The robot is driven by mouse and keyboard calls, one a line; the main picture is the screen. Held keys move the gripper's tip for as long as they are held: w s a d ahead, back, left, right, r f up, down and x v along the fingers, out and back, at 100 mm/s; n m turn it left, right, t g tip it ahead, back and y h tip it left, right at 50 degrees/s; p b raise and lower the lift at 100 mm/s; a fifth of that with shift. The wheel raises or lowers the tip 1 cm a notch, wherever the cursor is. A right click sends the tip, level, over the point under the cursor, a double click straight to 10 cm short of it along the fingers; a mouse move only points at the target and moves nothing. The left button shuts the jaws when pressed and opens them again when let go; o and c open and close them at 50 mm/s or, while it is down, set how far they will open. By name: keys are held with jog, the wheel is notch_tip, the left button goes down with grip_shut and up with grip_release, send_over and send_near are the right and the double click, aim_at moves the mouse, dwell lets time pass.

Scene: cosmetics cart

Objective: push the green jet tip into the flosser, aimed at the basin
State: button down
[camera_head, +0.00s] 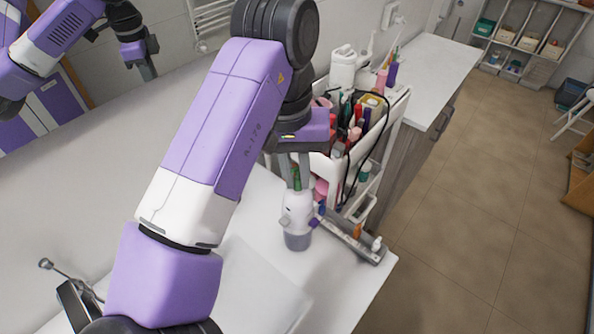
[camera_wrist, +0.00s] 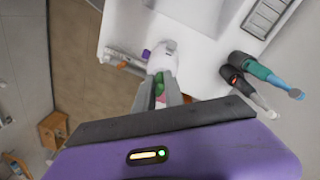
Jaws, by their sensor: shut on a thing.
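The green jet tip (camera_head: 297,180) stands upright between the fingers of my gripper (camera_head: 296,172), which is shut on it. The white flosser (camera_head: 297,212), with a grey lower part, stands on the counter directly below. The tip's lower end meets the flosser's top; I cannot tell how deep it sits. In the wrist view, the green tip (camera_wrist: 159,88) shows between my fingers (camera_wrist: 159,92), with the white flosser (camera_wrist: 163,56) just beyond. The basin seems to be the pale recess (camera_head: 255,290) at the front, partly hidden by my arm. The tip's aim is unclear.
A grey rack (camera_head: 355,243) with several coloured pieces lies right of the flosser, close to the counter edge. A crowded white cosmetics cart (camera_head: 378,135) stands behind. In the wrist view, a dark handled item (camera_wrist: 234,74) and a teal one (camera_wrist: 262,72) stand at the right.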

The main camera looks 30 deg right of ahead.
jog(key=shift+f, duration=0.15)
jog(key=c, duration=1.3)
grip_release()
jog(key=shift+c, duration=0.2)
jog(key=shift+w+a+r, duration=0.15)
jog(key=shift+r, duration=1.8)
jog(key=shift+w+a+r, duration=0.1)
jog(key=shift+r, duration=1.85)
